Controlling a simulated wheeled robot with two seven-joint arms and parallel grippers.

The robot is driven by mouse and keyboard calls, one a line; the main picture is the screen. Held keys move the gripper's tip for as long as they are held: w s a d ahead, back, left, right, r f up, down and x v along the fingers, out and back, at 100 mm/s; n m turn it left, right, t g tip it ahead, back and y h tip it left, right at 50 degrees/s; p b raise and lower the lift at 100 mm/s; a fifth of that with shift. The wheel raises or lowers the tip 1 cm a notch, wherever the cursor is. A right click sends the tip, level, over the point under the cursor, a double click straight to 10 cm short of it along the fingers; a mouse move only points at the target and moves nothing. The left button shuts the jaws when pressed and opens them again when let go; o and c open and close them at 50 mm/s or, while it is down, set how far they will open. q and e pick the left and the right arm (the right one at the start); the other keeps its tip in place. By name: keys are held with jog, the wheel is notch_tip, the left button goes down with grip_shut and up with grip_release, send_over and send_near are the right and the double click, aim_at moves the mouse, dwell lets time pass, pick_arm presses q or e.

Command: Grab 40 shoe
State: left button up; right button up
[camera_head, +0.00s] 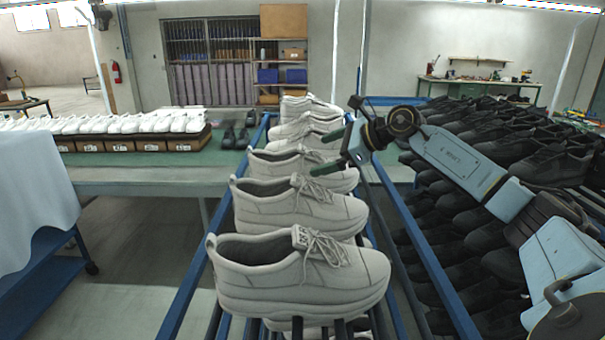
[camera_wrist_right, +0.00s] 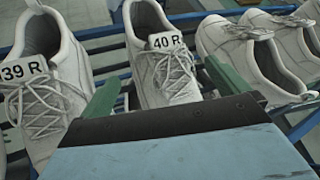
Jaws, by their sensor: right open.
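A light grey shoe tagged "40 R" (camera_wrist_right: 165,62) stands in the right wrist view between the two green fingers of my right gripper (camera_wrist_right: 160,85), which is open. Its toe end is hidden behind the gripper body. A shoe tagged "39 R" (camera_wrist_right: 45,85) is to its left, outside the left finger. In the head view my right gripper (camera_head: 328,150) reaches in from the right over the row of grey shoes (camera_head: 300,200), its fingertips among the farther ones. The nearest grey shoe (camera_head: 298,275) has a tag too small to read. My left gripper is not in view.
The shoes stand on a blue rack (camera_head: 190,285). More grey shoes (camera_wrist_right: 265,50) are close to the right finger. Black shoes (camera_head: 540,160) fill the rack at right. White shoes on brown boxes (camera_head: 130,145) line a green table at back left.

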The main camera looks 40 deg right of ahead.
aim_at(312, 155)
jog(key=p+x, duration=0.1)
jog(key=x, duration=0.2)
jog(key=p+x, duration=0.1)
jog(key=shift+w+a+r+p, duration=0.15)
jog(key=shift+w+a+p, duration=0.15)
jog(key=shift+w+a, duration=0.05)
jog(key=shift+w+a+f, duration=0.1)
jog(key=shift+w+f, duration=0.1)
jog(key=shift+f, duration=0.05)
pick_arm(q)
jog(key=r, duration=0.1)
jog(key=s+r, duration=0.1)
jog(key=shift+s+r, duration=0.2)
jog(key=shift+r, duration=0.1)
pick_arm(e)
jog(key=c, duration=1.2)
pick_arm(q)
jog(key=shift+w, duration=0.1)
pick_arm(e)
jog(key=shift+r, duration=0.1)
jog(key=shift+c, duration=1)
